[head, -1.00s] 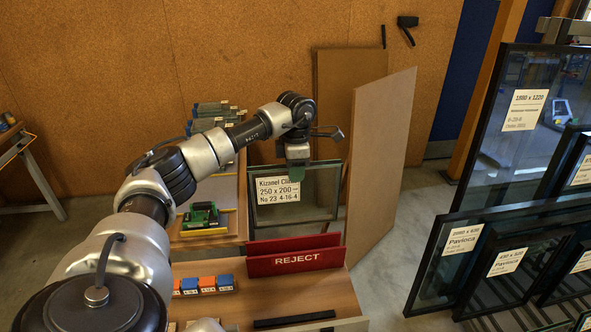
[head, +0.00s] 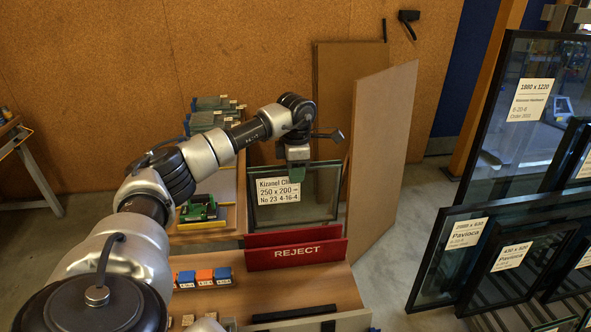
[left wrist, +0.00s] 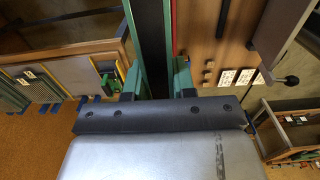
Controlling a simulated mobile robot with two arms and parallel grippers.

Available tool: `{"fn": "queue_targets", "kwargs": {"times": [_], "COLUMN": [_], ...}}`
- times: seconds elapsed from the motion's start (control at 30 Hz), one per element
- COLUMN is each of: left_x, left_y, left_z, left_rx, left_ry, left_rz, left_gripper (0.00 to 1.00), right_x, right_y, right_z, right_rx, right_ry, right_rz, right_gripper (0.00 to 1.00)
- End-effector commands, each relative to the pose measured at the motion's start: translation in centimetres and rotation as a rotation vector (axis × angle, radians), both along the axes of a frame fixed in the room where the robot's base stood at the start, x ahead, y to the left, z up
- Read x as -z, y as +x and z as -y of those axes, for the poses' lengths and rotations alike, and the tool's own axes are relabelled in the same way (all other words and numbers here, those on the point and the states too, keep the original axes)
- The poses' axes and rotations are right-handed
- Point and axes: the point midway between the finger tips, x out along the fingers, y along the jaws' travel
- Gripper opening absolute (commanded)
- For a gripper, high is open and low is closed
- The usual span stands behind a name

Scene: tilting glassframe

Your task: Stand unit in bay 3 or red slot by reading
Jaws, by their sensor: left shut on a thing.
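The glass unit (head: 322,190) is a clear pane with a dark edge and a white label reading "Kizanel Clinic 250 x 200, No 23 4-16-4", partly covered. My left gripper (head: 298,168) is shut on its top edge and holds it roughly upright. The gripper also shows in the left wrist view (left wrist: 157,85), with the unit's dark edge (left wrist: 152,40) between its fingers. The red slot (head: 264,259), marked REJECT, stands on the bench just below and in front of the unit in the picture. I cannot tell whether they touch. My right gripper is out of view.
Orange and blue blocks (head: 205,277) sit left of the slot on the wooden bench (head: 285,288). A green device (head: 200,210) lies on a tray further back. Tall boards (head: 380,150) lean behind. Large framed panes (head: 460,240) stand at the right.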

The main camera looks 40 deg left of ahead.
Motion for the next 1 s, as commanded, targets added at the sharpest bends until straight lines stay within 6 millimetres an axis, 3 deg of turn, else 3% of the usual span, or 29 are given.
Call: {"fn": "queue_targets", "kwargs": {"times": [1.0], "left_x": [8.6], "left_y": [0.0], "left_z": [0.0], "left_rx": [0.0], "left_ry": [0.0], "left_rz": [0.002], "left_gripper": [0.0], "right_x": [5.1], "right_y": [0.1], "right_z": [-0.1], "right_rx": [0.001], "right_ry": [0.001], "right_rz": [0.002], "right_gripper": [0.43]}}
